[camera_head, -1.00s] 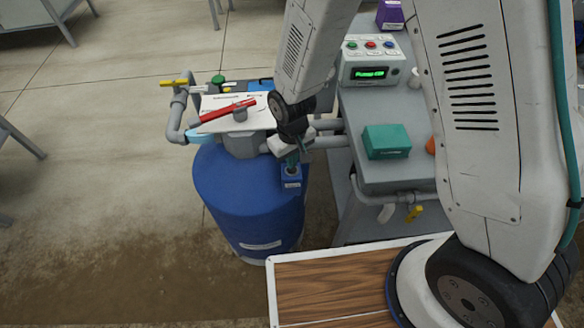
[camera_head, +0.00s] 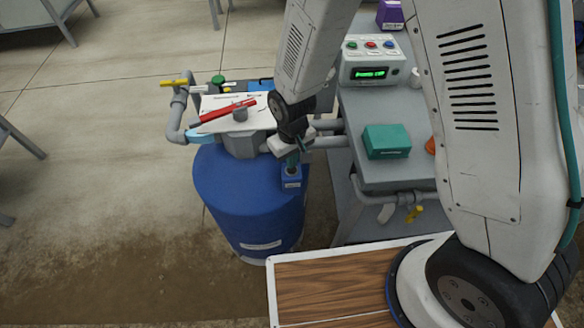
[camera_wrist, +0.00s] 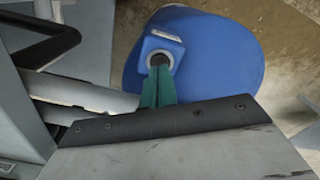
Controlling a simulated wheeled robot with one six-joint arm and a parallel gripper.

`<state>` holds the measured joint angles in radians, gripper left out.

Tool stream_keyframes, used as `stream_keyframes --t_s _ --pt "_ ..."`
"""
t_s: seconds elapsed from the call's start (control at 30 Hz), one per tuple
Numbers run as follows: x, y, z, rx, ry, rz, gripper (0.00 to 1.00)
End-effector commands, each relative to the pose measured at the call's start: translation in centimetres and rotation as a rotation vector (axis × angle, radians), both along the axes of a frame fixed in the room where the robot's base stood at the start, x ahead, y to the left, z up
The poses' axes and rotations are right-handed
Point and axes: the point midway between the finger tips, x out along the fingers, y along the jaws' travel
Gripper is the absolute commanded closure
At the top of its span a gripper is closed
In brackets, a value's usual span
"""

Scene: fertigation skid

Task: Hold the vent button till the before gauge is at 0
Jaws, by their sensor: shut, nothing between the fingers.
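A small blue box (camera_head: 291,182) with a pale label sits at the edge of the blue drum (camera_head: 248,205). In the wrist view the box (camera_wrist: 172,45) has a round grey-rimmed button socket (camera_wrist: 159,59) in its face. My gripper (camera_head: 292,163) is shut and points down at this socket. In the wrist view the teal fingertips of my gripper (camera_wrist: 158,72) meet the socket's near edge and hide part of it. Contact with the button and how deep it is pressed cannot be seen. I cannot make out the before gauge or its reading.
A control box (camera_head: 372,62) with coloured buttons and a green display stands on the grey bench (camera_head: 375,177), near a teal box (camera_head: 386,141). A white board (camera_head: 262,113) with a red bar (camera_head: 222,116) and grey pipes (camera_head: 178,112) lie close behind my gripper.

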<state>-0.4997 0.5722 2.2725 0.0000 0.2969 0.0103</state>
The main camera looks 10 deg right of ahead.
Motion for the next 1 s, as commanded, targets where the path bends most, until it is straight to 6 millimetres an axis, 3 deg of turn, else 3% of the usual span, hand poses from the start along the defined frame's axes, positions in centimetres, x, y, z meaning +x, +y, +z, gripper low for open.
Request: stream_keyframes --t_s 1.0 --pt "0.0 0.0 -1.9 0.000 0.001 0.000 1.00"
